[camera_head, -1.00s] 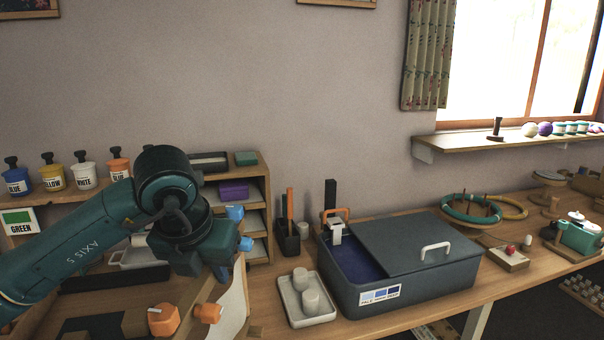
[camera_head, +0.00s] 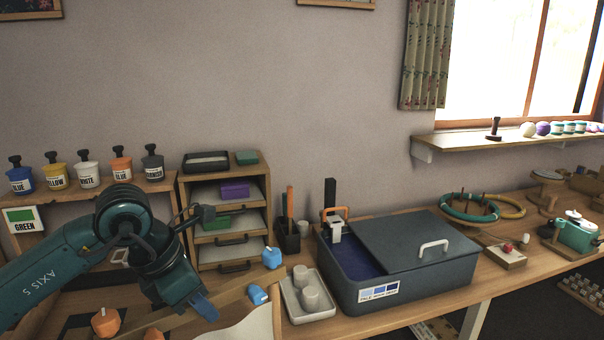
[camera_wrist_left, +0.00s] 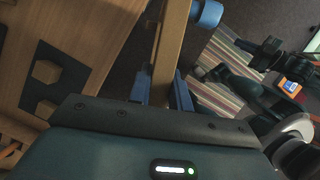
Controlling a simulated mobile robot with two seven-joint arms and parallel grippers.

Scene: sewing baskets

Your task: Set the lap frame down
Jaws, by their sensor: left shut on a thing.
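The lap frame (camera_head: 238,293) is a wooden frame with blue knobs (camera_head: 272,258) at its right end, orange knobs (camera_head: 105,322) at its left and pale cloth (camera_head: 252,326) below. My left gripper (camera_head: 203,306) is shut on one of its wooden bars. In the left wrist view the bar (camera_wrist_left: 172,45) runs between the blue fingers (camera_wrist_left: 161,94), with a blue knob (camera_wrist_left: 207,14) at its far end. The frame's lower part is cut off by the picture edge. I cannot tell whether it touches the table. My right gripper is not in view.
A black marking (camera_wrist_left: 45,75) lies on the wooden table (camera_wrist_left: 85,20). A drawer unit (camera_head: 226,190) stands behind the frame. A white tray with cups (camera_head: 308,314) and a dark blue vat (camera_head: 415,275) stand to its right. A striped rug (camera_wrist_left: 215,90) shows beyond the table.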

